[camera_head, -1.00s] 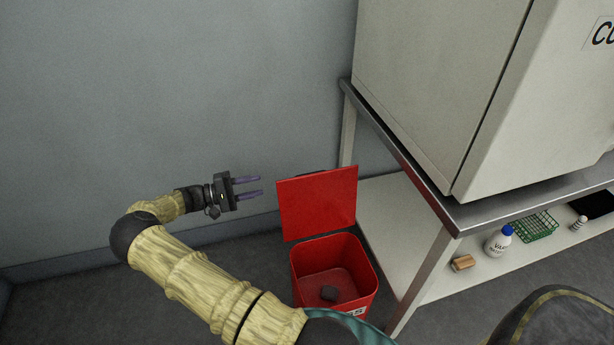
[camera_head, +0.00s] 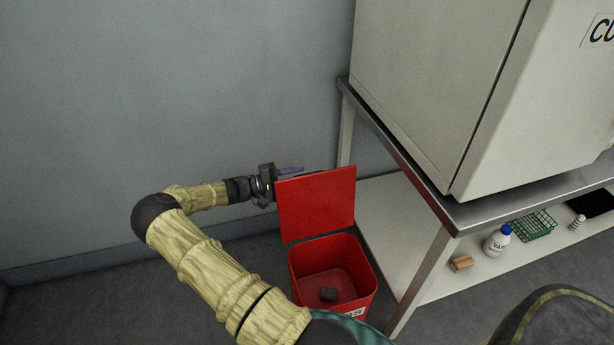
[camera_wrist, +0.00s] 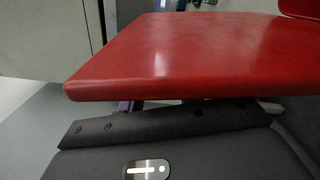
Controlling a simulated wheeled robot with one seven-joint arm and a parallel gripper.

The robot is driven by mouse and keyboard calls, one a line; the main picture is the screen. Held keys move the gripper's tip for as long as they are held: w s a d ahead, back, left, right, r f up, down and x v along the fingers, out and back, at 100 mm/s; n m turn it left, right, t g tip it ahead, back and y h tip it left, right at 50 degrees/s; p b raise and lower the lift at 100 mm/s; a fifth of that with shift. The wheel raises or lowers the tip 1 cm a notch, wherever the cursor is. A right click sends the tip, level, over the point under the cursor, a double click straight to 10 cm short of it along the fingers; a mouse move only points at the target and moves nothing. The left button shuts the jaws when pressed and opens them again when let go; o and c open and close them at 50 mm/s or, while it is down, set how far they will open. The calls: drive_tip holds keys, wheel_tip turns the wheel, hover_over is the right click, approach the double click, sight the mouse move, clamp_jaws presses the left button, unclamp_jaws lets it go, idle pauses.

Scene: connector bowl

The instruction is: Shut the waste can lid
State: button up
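The red waste can (camera_head: 332,270) stands on the floor beside the bench, with a dark lump inside. Its red lid (camera_head: 316,204) stands open, roughly upright at the back of the can. My gripper (camera_head: 300,171) is at the lid's upper left, behind its top edge. One purple finger shows above the edge; the other is mostly hidden by the lid. In the wrist view the lid (camera_wrist: 190,50) fills the upper part, close in front of the gripper, and covers most of the fingers. The fingers look apart, with nothing held. I cannot tell whether they touch the lid.
A metal-topped bench (camera_head: 480,208) with a large white cabinet (camera_head: 440,80) stands right of the can. Its lower shelf holds a white bottle (camera_head: 497,241), a green basket (camera_head: 532,226) and a brown block (camera_head: 461,263). The grey wall is close behind; floor left of the can is clear.

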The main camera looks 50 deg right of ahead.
sight(307, 176)
drive_tip(key=shift+x, duration=1.9)
drive_tip(key=shift+c, duration=0.2)
clamp_jaws()
drive_tip(key=shift+w+a+r, duration=0.1)
drive_tip(key=shift+a, duration=0.05)
